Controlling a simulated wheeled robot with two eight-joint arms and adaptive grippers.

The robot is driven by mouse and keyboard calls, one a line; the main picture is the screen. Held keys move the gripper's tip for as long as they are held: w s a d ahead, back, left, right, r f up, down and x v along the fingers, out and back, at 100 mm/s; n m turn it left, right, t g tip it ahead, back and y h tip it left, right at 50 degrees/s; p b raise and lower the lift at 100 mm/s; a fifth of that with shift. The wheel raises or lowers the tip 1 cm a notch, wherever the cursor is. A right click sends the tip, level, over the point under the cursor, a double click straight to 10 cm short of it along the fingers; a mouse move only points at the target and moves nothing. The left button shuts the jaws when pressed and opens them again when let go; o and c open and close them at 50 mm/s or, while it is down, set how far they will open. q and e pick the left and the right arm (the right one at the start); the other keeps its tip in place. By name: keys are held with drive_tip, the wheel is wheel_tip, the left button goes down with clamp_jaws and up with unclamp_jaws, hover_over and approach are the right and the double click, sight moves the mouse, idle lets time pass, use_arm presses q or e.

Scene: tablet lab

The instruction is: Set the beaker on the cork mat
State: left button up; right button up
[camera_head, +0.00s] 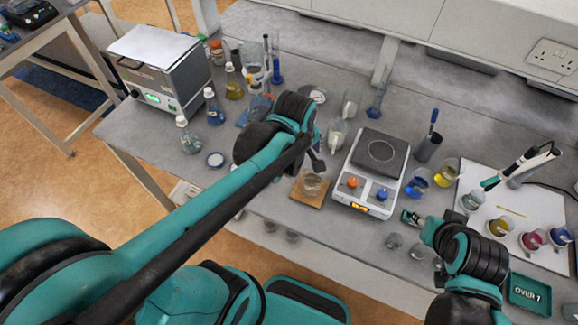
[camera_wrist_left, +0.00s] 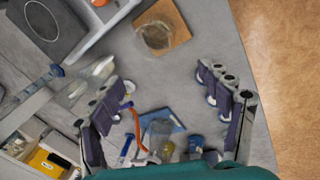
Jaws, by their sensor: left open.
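The square cork mat (camera_head: 301,198) lies on the grey bench, left of the hotplate. A clear glass beaker (camera_head: 312,184) stands upright on it. In the left wrist view the cork mat (camera_wrist_left: 178,22) is at the top, with the round beaker (camera_wrist_left: 156,38) on it. My left gripper (camera_head: 317,161) is just behind and above the beaker, apart from it. In the left wrist view my left gripper (camera_wrist_left: 160,105) has its fingers spread wide with nothing between them. My right gripper (camera_head: 411,219) is low over the bench at the right; its jaws are too small to read.
The hotplate (camera_head: 395,155) with red and blue knobs stands right of the mat. Clear glassware (camera_head: 337,134) stands behind. A white tray (camera_head: 535,205) with coloured pots is at the right. A white instrument box (camera_head: 160,75) is at the back left. Small glasses stand near the front edge.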

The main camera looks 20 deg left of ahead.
use_arm(q)
drive_tip(key=s+a+r+m+t, duration=0.2)
drive_tip(key=s+m, duration=0.4)
drive_tip(key=m, duration=0.7)
drive_tip(key=shift+s+a+r+t, duration=0.25)
drive_tip(key=shift+r+t, duration=0.45)
drive_tip(key=shift+t, duration=0.5)
drive_tip(key=shift+w, duration=0.1)
wheel_tip(320, 180, down, 12)
drive_tip(key=b, duration=1.2)
drive_tip(key=shift+f, duration=0.25)
